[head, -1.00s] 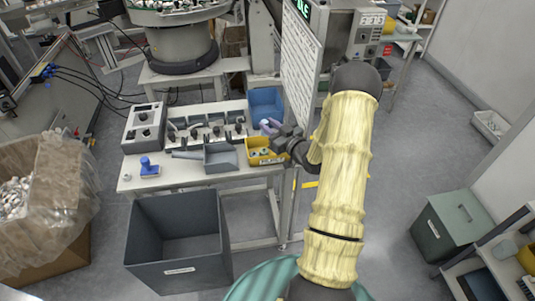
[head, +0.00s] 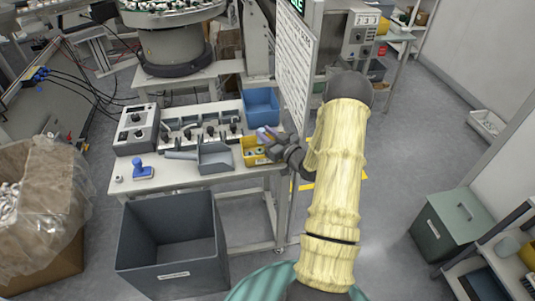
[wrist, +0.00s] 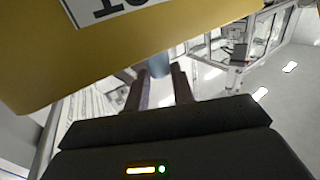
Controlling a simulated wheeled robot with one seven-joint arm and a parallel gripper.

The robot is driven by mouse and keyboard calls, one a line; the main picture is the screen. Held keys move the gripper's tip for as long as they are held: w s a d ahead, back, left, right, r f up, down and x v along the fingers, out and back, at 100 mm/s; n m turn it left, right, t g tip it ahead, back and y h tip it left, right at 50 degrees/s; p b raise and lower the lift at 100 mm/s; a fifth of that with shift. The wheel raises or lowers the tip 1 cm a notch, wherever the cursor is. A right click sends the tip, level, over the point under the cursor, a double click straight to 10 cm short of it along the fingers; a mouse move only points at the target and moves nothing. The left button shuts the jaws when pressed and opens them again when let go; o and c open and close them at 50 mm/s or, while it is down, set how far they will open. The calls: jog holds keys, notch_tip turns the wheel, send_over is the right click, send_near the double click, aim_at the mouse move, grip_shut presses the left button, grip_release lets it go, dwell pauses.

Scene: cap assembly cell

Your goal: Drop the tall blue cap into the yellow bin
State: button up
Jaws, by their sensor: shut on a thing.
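The yellow bin (head: 251,159) stands at the right front of the work table and holds a few small pieces. My gripper (head: 268,136) is at the bin's upper right rim and is shut on the tall blue cap (head: 262,133). In the wrist view the bin's yellow wall (wrist: 190,32) with a white label fills the top. There the blue cap (wrist: 160,66) shows between the two fingers of my gripper (wrist: 162,78), partly hidden by the bin wall. I cannot tell how far the cap is over the opening.
A grey bin (head: 215,160) stands directly left of the yellow bin, and a blue bin (head: 261,104) stands behind it. A white panel (head: 297,70) rises close to the right. A blue stamp-like object (head: 142,168) is on the table's left front.

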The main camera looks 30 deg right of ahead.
jog(key=shift+f, duration=0.45)
jog(key=o, duration=0.8)
jog(key=shift+s, duration=0.1)
jog(key=b+v, duration=0.2)
jog(key=v, duration=1.5)
jog(key=shift+b, duration=0.35)
